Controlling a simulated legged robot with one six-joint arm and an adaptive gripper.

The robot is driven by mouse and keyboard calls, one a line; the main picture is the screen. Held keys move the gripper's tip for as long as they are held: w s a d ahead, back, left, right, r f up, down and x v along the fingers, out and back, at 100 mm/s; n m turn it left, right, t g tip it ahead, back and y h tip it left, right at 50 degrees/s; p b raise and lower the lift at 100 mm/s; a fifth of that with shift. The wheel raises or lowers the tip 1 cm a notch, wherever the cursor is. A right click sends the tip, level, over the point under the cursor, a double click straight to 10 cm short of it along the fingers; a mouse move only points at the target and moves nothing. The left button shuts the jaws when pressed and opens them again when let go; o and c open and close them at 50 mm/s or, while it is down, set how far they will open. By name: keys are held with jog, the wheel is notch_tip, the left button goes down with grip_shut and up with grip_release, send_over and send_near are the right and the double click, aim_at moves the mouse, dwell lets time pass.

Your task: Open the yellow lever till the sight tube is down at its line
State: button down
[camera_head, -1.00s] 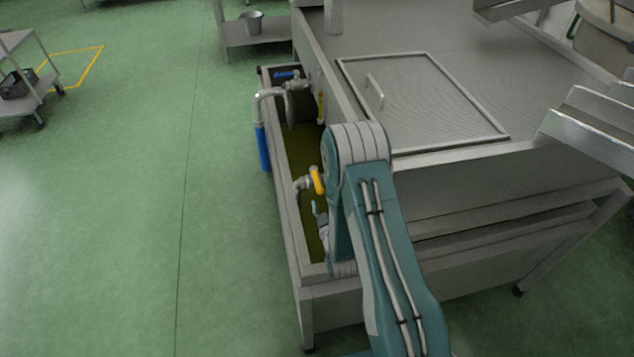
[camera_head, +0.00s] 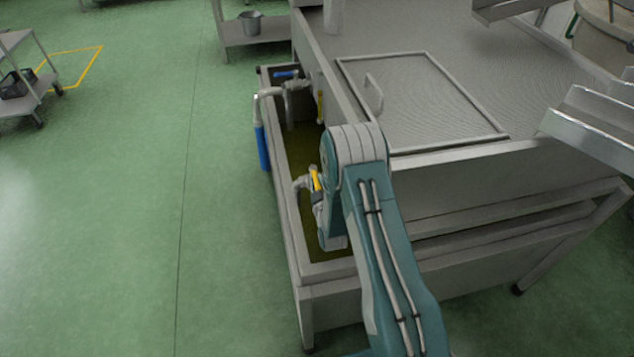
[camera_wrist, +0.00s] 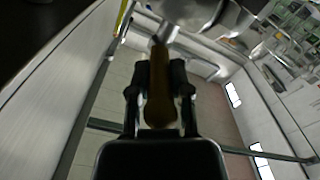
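The yellow lever (camera_head: 315,181) sits on a metal valve at the side of the steel tank, partly hidden by my arm in the head view. In the wrist view the lever's handle (camera_wrist: 159,95) looks brownish in shadow and lies between the two fingers of my gripper (camera_wrist: 160,78). The fingers are close on both sides of it; whether they press on it is unclear. A thin upright yellow strip (camera_head: 320,106), possibly the sight tube, stands on the tank wall beyond the lever. Its line cannot be made out.
A narrow trough (camera_head: 283,200) with dark greenish liquid runs under the valves. A blue-handled valve (camera_head: 286,74) and a pipe with a blue lower part (camera_head: 263,148) are farther back. The tank lid (camera_head: 425,105) is shut.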

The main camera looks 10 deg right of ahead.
aim_at(300, 179)
jog(key=shift+a+h, duration=0.2)
jog(key=shift+h, duration=0.1)
jog(key=a+m+h, duration=0.1)
jog(key=h, duration=0.1)
jog(key=m+g+h, duration=0.1)
jog(key=m+h, duration=0.1)
jog(key=h, duration=0.1)
jog(key=a+m+g+h, duration=0.1)
jog(key=m+h, duration=0.1)
jog(key=shift+w+a+f+h, duration=0.1)
jog(key=shift+w+a+h, duration=0.2)
jog(key=shift+w, duration=0.05)
jog(key=m+g+h, duration=0.1)
jog(key=a+m+g+h, duration=0.1)
jog(key=h, duration=0.1)
jog(key=shift+w+m, duration=0.35)
jog(key=shift+m, duration=0.05)
jog(key=shift+w+a+m+g+h, duration=0.2)
jog(key=shift+w+m+g+h, duration=0.1)
jog(key=shift+m+g+h, duration=0.55)
jog(key=shift+w+a+m+g+h, duration=0.25)
jog(key=shift+m+g+h, duration=0.4)
jog(key=shift+g+h, duration=0.3)
jog(key=c, duration=0.5)
grip_release()
jog(key=shift+c, duration=0.2)
